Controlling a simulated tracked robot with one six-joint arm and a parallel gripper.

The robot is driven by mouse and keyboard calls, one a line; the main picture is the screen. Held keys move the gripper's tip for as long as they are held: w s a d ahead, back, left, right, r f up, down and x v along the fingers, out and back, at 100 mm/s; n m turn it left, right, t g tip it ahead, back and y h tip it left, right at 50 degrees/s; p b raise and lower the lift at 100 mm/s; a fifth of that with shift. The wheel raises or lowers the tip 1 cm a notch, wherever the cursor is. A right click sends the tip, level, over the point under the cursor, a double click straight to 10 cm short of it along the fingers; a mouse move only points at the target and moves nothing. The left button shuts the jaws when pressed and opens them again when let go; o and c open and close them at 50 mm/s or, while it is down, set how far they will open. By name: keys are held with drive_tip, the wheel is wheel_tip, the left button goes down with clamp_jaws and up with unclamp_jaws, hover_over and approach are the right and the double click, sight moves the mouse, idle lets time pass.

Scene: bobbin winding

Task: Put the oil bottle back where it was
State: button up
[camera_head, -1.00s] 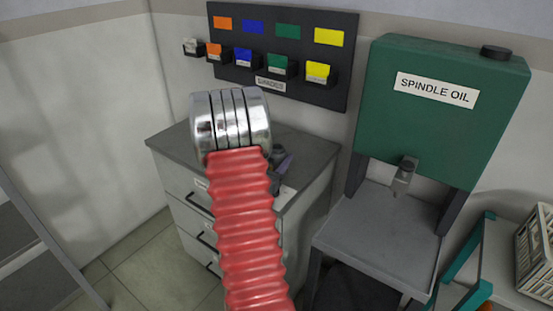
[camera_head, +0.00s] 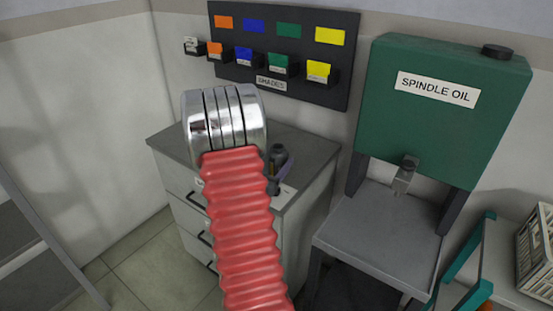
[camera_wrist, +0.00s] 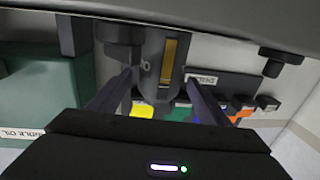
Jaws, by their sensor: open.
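In the wrist view a grey cylinder with an amber strip, which looks like the oil bottle (camera_wrist: 153,72), stands between the two dark fingers of my gripper (camera_wrist: 160,84). The fingers are spread, one on each side of it. The view is upside down, with the grey cabinet top (camera_wrist: 225,18) along its upper edge. The bottle's end is against or very near that top; exact contact is unclear. In the head view my red-sleeved arm hides most of the gripper. A small dark shape beside the arm above the cabinet (camera_head: 312,150) is too small to identify surely.
A green spindle oil tank (camera_head: 440,125) stands on a grey stand (camera_head: 375,235) at the right. The shades board (camera_head: 270,35) hangs behind the cabinet. In the wrist view, dark fittings (camera_wrist: 122,38) (camera_wrist: 277,62) flank the bottle. A crate (camera_head: 538,255) is at the far right.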

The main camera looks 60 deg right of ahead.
drive_tip(key=a, duration=0.9)
drive_tip(key=shift+w+a, duration=0.1)
drive_tip(key=shift+a, duration=0.15)
idle(0.4)
drive_tip(key=w+a+r+n+t+y, duration=0.3)
drive_tip(key=w+a+t+y, duration=0.15)
drive_tip(key=w+a, duration=0.4)
drive_tip(key=w+a+r+n+t+y, duration=0.3)
drive_tip(key=w+a+t, duration=0.35)
drive_tip(key=w, duration=0.35)
drive_tip(key=w+a+r+n+y, duration=0.25)
drive_tip(key=a+y, duration=0.25)
drive_tip(key=a, duration=0.6)
drive_tip(key=s+a+r+n+y, duration=0.1)
drive_tip(key=s+a+n+y, duration=0.15)
drive_tip(key=a, duration=0.55)
drive_tip(key=s+a+r+n+y, duration=0.1)
drive_tip(key=s+a+n+y, duration=0.2)
drive_tip(key=a, duration=0.4)
drive_tip(key=s+a+n+g, duration=0.2)
drive_tip(key=s+a, duration=0.1)
drive_tip(key=s, duration=0.5)
drive_tip(key=s+a+n+g, duration=0.2)
drive_tip(key=s+a, duration=0.1)
drive_tip(key=s, duration=0.5)
drive_tip(key=shift+g, duration=0.4)
